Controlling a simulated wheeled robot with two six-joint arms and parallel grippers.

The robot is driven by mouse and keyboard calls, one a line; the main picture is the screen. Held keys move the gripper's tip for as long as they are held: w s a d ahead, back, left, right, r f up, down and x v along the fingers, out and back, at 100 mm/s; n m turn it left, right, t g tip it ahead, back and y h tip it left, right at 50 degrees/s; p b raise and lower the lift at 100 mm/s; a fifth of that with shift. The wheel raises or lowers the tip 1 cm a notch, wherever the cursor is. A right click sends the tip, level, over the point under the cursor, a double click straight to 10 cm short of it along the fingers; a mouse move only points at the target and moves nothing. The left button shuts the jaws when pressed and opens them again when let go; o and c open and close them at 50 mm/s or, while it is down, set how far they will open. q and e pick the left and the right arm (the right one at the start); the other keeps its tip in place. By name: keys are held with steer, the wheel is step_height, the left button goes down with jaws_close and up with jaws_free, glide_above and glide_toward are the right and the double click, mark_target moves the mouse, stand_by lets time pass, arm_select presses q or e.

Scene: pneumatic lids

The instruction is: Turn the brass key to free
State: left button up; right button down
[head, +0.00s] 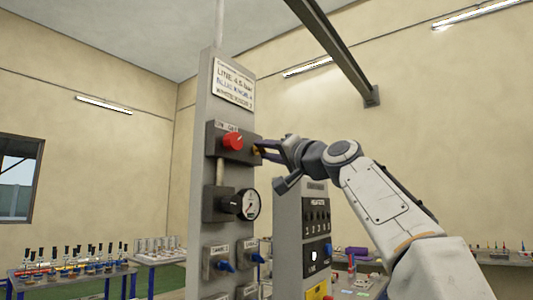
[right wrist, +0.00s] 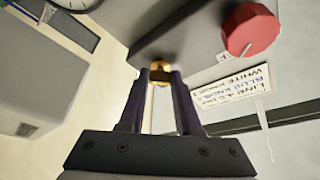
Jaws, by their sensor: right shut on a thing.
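The brass key (head: 257,150) sits on the right side of the grey box with the red knob (head: 233,141), high on the grey panel column (head: 210,90). My right gripper (head: 262,149) is at the key, its fingers reaching in from the right. In the right wrist view the two fingertips (right wrist: 161,76) are closed on the brass key (right wrist: 160,70), and part of it shows between and beyond them. The red knob also shows in the right wrist view (right wrist: 250,30). I cannot tell how the key is turned. My left gripper is not in view.
Below the box are a pressure gauge (head: 250,204) and several blue valve handles (head: 226,266). A second, lower panel (head: 316,225) stands behind my right arm. A table with several bottle-like items (head: 70,272) is at the left. A printed sign (head: 233,84) tops the column.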

steer(key=shift+f, duration=0.1)
steer(key=c, duration=0.6)
jaws_free()
steer(key=b+v, duration=0.7)
steer(key=v, duration=0.3)
steer(key=shift+s, duration=0.15)
steer(key=shift+d, duration=0.15)
